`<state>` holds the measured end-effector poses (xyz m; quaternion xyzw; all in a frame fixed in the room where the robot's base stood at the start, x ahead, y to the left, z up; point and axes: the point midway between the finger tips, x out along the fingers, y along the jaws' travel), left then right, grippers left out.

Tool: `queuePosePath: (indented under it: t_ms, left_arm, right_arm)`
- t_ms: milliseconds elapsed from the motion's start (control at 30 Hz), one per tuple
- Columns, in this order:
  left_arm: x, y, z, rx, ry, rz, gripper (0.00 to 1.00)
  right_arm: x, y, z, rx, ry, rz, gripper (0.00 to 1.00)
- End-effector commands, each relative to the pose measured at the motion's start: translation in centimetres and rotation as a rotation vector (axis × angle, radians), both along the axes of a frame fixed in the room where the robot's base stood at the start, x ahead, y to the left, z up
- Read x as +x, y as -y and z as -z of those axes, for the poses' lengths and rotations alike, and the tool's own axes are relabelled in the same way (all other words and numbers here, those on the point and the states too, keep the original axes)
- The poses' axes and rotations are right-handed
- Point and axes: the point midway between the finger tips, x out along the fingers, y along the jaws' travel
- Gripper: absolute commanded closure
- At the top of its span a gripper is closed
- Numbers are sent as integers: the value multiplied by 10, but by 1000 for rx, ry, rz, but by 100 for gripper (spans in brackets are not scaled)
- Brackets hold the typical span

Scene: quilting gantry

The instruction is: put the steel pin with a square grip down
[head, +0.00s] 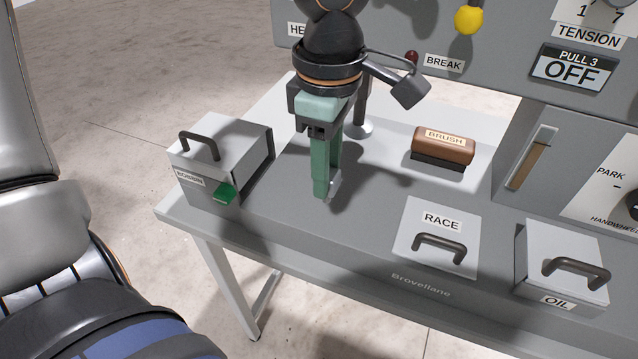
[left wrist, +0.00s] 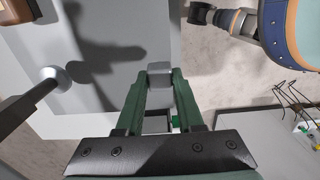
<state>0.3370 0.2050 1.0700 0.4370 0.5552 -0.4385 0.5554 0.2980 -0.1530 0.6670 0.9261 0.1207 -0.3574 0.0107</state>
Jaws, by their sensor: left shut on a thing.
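My left gripper (head: 326,190) comes down from the top of the head view, its green fingers pointing down over the grey machine bed. It is shut on the steel pin with a square grip (head: 335,184). Only a small grey part of the pin shows beside the fingertips. In the left wrist view the pin's grey grip (left wrist: 160,78) sits between the two green fingertips (left wrist: 160,90). The rest of the pin is hidden, and I cannot tell whether it touches the bed. My right gripper does not show.
A bobbin box (head: 222,158) with a handle and green tab stands left of the gripper. A brush (head: 443,146) lies to the right. The RACE cover (head: 415,228) and OIL lid (head: 540,280) have raised handles. Bare bed (head: 365,200) lies between gripper and RACE cover.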

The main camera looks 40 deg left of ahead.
Motion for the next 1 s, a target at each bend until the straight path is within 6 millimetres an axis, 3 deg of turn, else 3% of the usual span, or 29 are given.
queuePosePath:
  t_ms: [333,533,933,967,1000]
  left_arm:
    - [9,-19,26,0,-2,-1,100]
    - [9,-20,55,1,-2,2,100]
    - [10,-19,62,0,2,0,100]
    - [10,-19,60,0,1,0,60]
    - [10,-19,59,0,1,0,56]
  right_arm:
    - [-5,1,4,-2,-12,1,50]
    - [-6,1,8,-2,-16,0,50]
    - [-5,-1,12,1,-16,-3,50]
    - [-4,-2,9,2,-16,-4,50]
    - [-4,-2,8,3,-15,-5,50]
